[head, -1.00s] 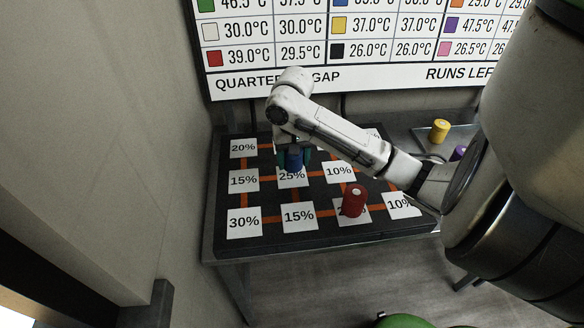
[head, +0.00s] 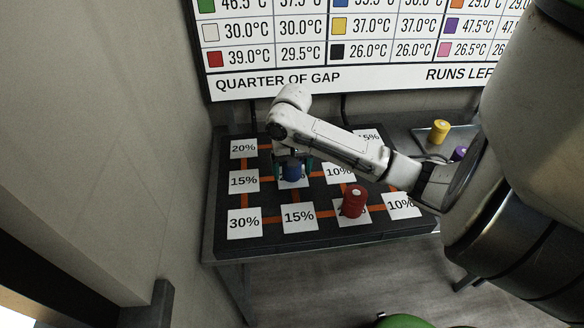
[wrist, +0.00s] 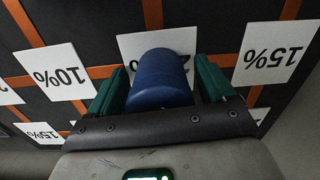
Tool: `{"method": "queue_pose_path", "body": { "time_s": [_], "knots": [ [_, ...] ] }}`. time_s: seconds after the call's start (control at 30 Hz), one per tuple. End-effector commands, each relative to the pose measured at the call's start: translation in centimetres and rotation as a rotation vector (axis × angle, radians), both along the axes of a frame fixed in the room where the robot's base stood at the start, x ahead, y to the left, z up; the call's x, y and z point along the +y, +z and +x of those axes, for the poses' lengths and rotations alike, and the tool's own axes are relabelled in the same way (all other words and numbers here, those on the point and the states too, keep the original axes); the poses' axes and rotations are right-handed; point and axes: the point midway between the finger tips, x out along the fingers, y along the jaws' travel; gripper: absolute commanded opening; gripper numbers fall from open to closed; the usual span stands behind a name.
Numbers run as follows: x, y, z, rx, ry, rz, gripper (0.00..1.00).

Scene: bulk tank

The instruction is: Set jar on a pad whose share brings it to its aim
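The blue jar (head: 292,172) stands upright on the 25% pad (head: 304,181) in the middle row. In the wrist view the same jar (wrist: 160,80) covers most of the pad's label (wrist: 184,40). My gripper (head: 293,164) is down around the jar. In the wrist view its green fingers (wrist: 163,85) stand either side of the jar, with a small gap showing at the right one, so it looks open. The wall board (head: 370,45) lists coloured squares with temperatures and reads "QUARTER OF GAP"; its top and right are cut off or hidden.
A red jar (head: 354,201) stands on a lower-row pad, partly hiding its label. Neighbouring pads read 15% (head: 244,181), 10% (head: 338,173) and 15% (head: 299,217). A yellow jar (head: 439,130) and a purple jar (head: 459,154) stand at the right. The wall is close on the left.

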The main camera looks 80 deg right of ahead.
Motion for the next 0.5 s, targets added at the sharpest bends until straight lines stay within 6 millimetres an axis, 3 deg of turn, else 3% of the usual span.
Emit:
{"method": "queue_pose_path", "body": {
  "time_s": [0.33, 0.5],
  "knots": [
    [0.0, 0.8, 0.0, -0.001, 0.001, -0.002, 0.82],
    [0.0, 3.5, 0.1, -0.004, 0.002, 0.000, 0.82]
  ]
}}
